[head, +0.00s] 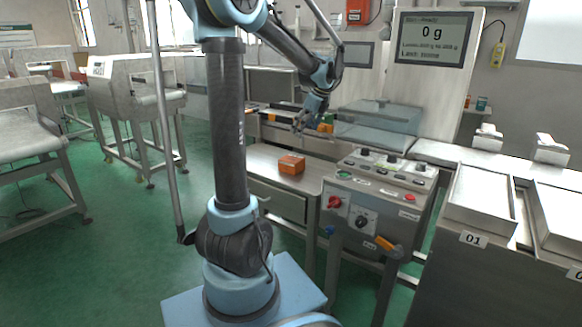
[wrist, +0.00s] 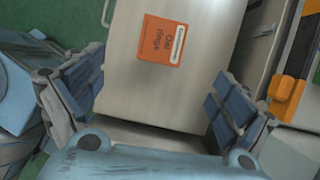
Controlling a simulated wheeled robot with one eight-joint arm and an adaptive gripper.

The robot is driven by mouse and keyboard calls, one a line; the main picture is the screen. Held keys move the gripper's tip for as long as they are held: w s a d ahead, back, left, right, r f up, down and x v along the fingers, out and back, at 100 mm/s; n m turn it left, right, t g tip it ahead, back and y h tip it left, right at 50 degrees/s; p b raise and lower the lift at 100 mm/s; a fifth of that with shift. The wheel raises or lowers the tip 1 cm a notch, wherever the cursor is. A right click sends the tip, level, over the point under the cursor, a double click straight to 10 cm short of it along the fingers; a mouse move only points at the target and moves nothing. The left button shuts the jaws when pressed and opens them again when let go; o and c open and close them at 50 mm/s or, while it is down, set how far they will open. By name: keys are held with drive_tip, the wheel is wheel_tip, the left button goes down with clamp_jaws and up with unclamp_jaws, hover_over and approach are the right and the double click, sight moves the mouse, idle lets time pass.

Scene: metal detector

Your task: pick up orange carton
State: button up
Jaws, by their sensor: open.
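The orange carton (head: 291,165) is a small box on a metal table (head: 262,160) left of the control panel. In the wrist view its orange top (wrist: 152,48) shows a white label and the text "Oat rings". My gripper (head: 306,120) is above the carton in the head view, apart from it. In the wrist view my gripper (wrist: 150,98) is open, with its blue-grey padded fingers wide apart and nothing between them. The carton lies ahead of the gap between the fingers, on the bare metal top.
The control panel (head: 375,195) with knobs and buttons stands right of the table. A clear cover (head: 378,118) is behind it. Numbered trays (head: 480,195) are at the right. Bare tabletop surrounds the carton. A yellow-orange part (wrist: 287,95) is at the right in the wrist view.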

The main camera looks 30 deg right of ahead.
sight(293, 159)
drive_tip(key=x, duration=1.2)
drive_tip(key=shift+d+x, duration=0.2)
drive_tip(key=shift+x, duration=2.35)
drive_tip(key=shift+c, duration=0.5)
drive_tip(key=c, duration=1.2)
